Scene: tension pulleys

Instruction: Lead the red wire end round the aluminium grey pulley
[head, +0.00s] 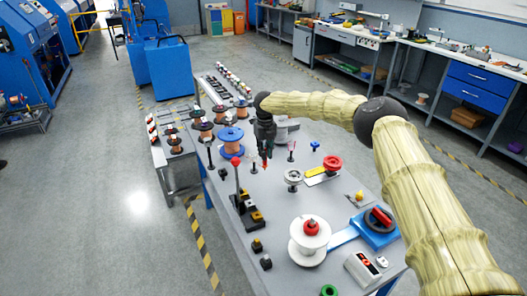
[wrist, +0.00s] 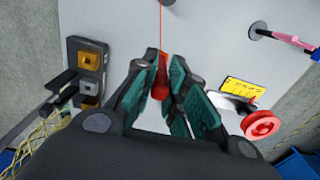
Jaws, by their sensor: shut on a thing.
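The red wire end (wrist: 160,80) is a red tapered piece between my gripper's fingers (wrist: 163,92). A thin red-orange wire (wrist: 160,30) runs from it to the top of the wrist view. In the head view my gripper (head: 265,152) points down over the table, shut on the wire end (head: 265,165), whose tip shows below the fingers. The aluminium grey pulley (head: 292,178) stands on the table to the right of and nearer than my gripper, apart from it. In the wrist view I cannot clearly make out the grey pulley; the fingers may cover it.
A black terminal block (head: 246,210) and a red-topped post (head: 236,172) stand left. A white spool (head: 309,240) is nearer. Bare table (head: 275,205) lies between.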

